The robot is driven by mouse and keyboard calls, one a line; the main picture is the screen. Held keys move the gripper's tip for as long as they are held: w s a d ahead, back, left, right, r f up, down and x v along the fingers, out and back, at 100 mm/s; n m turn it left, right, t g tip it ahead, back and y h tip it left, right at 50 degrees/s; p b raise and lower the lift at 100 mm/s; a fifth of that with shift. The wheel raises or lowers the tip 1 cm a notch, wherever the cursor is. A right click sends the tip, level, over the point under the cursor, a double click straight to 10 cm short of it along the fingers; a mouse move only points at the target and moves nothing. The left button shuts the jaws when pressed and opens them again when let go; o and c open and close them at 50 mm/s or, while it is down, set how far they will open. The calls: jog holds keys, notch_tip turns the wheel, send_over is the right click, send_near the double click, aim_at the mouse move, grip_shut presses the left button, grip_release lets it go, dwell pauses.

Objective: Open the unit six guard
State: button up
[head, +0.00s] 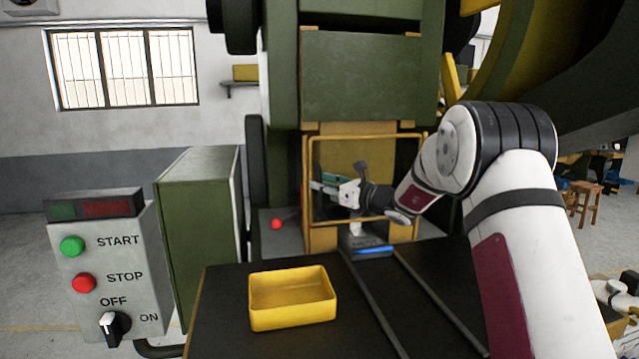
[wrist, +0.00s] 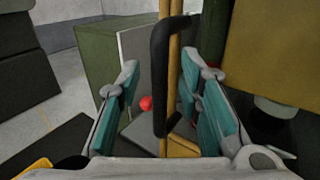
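The guard (head: 375,138) is a yellow frame on the front of the green press and looks shut in the head view. Its yellow upright (wrist: 176,50) and black bar handle (wrist: 158,85) show in the wrist view. My gripper (head: 322,186) is in front of the frame's left part, and its teal-padded fingers (wrist: 160,75) are spread apart. The handle appears between the two fingers, with gaps on both sides and no visible contact. The handle is hard to make out in the head view, and its depth between the fingers is unclear.
A yellow tray (head: 292,322) sits on the dark table (head: 225,300) before the press. A control box (head: 112,275) and a green cabinet (head: 200,235) stand at left. A red knob (head: 277,224) is just left of the guard. Open floor lies far left.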

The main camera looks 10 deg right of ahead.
jog(key=shift+x, duration=0.95)
grip_shut()
